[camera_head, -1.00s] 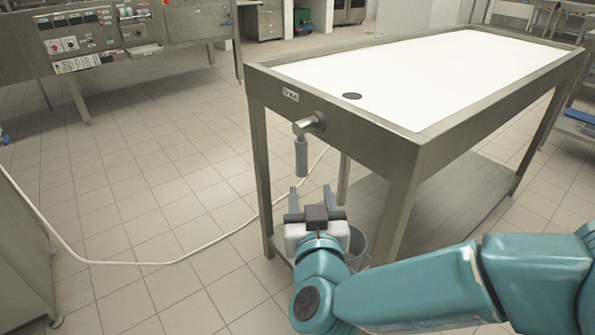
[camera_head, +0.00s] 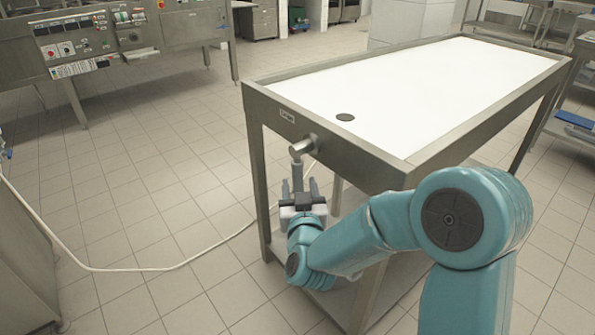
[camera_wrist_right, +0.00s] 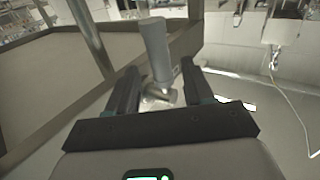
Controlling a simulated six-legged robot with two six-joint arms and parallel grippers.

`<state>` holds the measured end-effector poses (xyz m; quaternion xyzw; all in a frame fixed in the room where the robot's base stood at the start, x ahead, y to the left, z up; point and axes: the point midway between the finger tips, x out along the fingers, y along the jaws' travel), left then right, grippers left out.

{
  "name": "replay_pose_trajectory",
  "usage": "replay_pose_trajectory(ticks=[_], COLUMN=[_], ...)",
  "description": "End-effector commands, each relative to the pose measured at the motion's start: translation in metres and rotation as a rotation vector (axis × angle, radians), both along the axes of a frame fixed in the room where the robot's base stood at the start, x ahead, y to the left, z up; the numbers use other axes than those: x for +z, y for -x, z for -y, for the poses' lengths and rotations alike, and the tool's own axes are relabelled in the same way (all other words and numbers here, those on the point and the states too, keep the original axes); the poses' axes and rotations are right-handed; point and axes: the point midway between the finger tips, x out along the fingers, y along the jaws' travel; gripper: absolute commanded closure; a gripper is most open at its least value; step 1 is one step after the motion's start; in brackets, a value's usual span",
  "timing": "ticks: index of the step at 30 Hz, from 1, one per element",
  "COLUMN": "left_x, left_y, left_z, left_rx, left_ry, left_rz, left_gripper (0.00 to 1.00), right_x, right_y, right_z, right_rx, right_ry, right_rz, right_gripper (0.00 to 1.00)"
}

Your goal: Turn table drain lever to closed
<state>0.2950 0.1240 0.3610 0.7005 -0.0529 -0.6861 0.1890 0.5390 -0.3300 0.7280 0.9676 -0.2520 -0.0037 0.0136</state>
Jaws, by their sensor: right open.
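The drain lever (camera_head: 297,168) hangs down from a metal pivot on the near left side of the steel table (camera_head: 375,160). In the right wrist view the lever's grey handle (camera_wrist_right: 156,48) shows between the two dark fingers. My right gripper (camera_head: 299,186) is open, with one finger on each side of the handle. I cannot tell whether either finger touches it. In the head view the gripper's fingers partly hide the handle's lower part. My left gripper is not in view.
A pale hose (camera_head: 130,269) runs across the tiled floor at the left. A steel machine with a control panel (camera_head: 90,45) stands at the back left. The floor between is clear.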

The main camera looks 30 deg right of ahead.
Motion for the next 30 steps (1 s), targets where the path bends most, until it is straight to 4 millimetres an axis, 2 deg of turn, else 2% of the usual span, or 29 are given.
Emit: replay_pose_trajectory(ticks=[3,9,19,20,24,30], left_x=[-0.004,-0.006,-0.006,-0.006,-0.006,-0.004], left_y=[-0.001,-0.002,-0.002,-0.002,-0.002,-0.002], left_z=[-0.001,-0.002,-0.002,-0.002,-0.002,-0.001], left_rx=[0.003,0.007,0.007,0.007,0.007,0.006], left_ry=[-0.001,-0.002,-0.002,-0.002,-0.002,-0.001], left_rz=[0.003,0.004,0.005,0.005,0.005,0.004], left_gripper=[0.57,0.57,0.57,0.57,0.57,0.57], right_x=[-0.002,-0.001,0.0,0.0,0.0,0.001], right_y=[-0.02,-0.04,-0.043,-0.043,-0.043,-0.043], right_z=[0.012,0.022,0.024,0.024,0.024,0.024], right_rx=[-0.003,0.0,0.0,0.0,0.0,0.0], right_ry=[0.0,0.0,0.0,0.0,0.0,0.001], right_rz=[0.0,-0.001,-0.001,-0.001,-0.001,-0.005], right_gripper=[0.48,0.48,0.48,0.55,1.0,1.0])
